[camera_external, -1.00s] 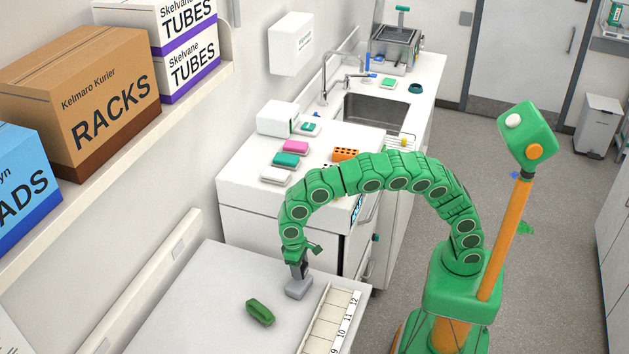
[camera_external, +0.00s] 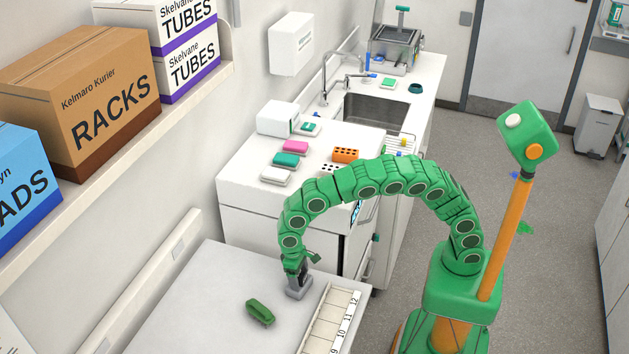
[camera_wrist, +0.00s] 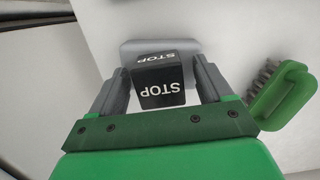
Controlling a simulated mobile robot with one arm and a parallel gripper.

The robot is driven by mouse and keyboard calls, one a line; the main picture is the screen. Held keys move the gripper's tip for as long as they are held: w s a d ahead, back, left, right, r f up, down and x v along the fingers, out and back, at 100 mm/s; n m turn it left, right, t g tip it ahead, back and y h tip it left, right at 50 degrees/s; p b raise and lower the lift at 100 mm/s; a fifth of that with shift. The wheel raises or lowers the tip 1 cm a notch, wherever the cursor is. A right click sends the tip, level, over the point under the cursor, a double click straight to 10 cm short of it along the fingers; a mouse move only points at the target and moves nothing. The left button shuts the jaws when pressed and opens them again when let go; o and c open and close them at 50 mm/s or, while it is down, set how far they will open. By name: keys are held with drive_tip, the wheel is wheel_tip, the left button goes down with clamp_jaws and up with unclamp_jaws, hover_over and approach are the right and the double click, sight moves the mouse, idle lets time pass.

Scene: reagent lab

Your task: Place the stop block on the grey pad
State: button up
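The stop block (camera_wrist: 160,88) is black with white STOP lettering. In the wrist view it sits between the two fingers of my gripper (camera_wrist: 161,75), which are close along both its sides. The grey pad (camera_wrist: 135,47) lies just beyond the block, partly hidden behind it. In the external view my gripper (camera_external: 297,276) is low over the grey pad (camera_external: 300,292), and the block is hard to make out there. Whether the block touches the pad is hidden.
A green brush (camera_external: 260,312) lies on the table (camera_external: 220,290) left of the pad; it also shows at the right of the wrist view (camera_wrist: 285,95). A numbered sectioned tray (camera_external: 327,325) lies to the right. Bare table is at the left.

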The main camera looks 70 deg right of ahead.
drive_tip(key=r, duration=0.3)
drive_tip(key=w+r, duration=0.1)
drive_tip(key=r, duration=0.6)
drive_tip(key=shift+w+r, duration=0.4)
drive_tip(key=shift+r, duration=0.65)
